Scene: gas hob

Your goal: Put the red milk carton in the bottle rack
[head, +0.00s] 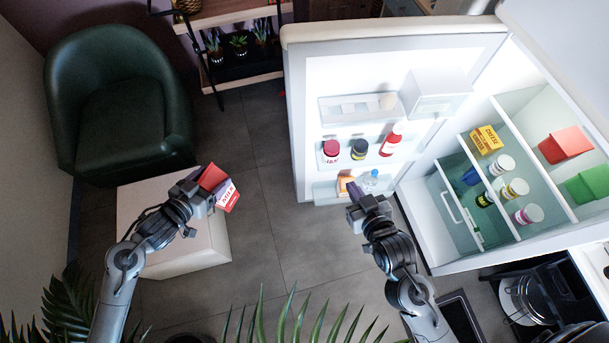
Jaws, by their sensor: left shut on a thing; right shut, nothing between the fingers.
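The red milk carton (229,196), red and white with lettering on its side, is held tilted above the white block-like table. My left gripper (205,188) is shut on it, and the fingers hide part of the carton.
A middle door rack holds several jars and bottles, among them a red-capped one (391,140). The fridge shelves hold a yellow cheese box (486,140), jars, and red (565,145) and green (588,184) containers. A green armchair (120,105) stands left. Floor between table and door is clear.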

